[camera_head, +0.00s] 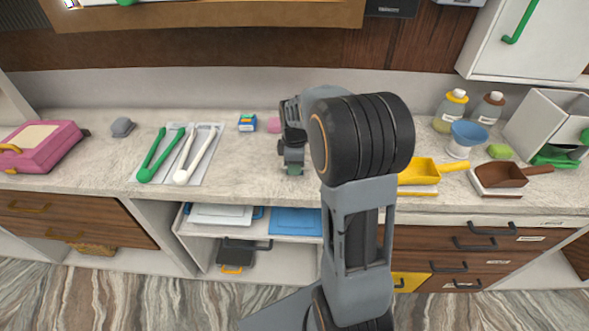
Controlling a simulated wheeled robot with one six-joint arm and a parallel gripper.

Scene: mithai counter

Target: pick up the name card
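I cannot make out a name card for certain in the head view. My gripper (292,168) points down at the counter (240,180), just left of my arm's large dark joint. A small dark-green patch shows at its fingertips; I cannot tell whether it is part of the gripper or a thing there. The finger gap is too small to read. My arm hides part of the counter behind and to the right of the gripper.
Left are tongs (160,155) on a tray (218,131) and a pink case (40,147). Right are a yellow scoop (418,171), brown scoop (500,174) and bottles (450,112).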

